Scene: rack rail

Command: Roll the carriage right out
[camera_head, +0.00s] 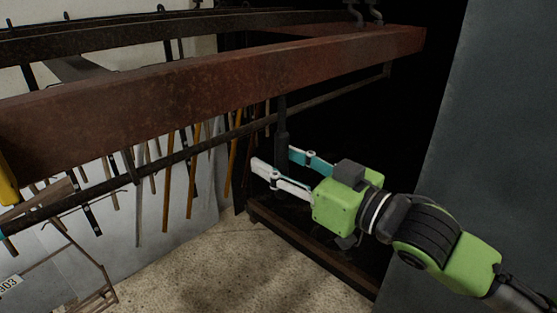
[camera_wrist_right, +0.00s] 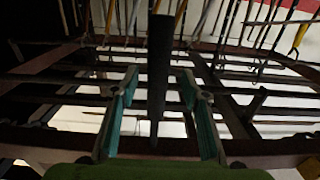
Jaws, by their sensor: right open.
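A dark upright bar (camera_head: 282,128) hangs below the rusty red beam (camera_head: 230,85); I cannot tell for sure whether it is the carriage's handle. My right gripper (camera_head: 274,158) is open, with its fingers pointing left at the bar's lower part. In the right wrist view the same bar (camera_wrist_right: 160,70) stands between the two teal-lined fingers (camera_wrist_right: 160,90), with gaps visible on both sides. The carriage itself cannot be clearly told from the dark rails above. My left gripper does not show.
A thin dark rail (camera_head: 200,147) runs below the beam. Several long-handled tools (camera_head: 167,180) hang along the white wall at left. A low brown frame edge (camera_head: 310,248) lies below my right gripper, and a grey panel (camera_head: 490,130) stands at right. The speckled floor (camera_head: 215,275) is clear in front.

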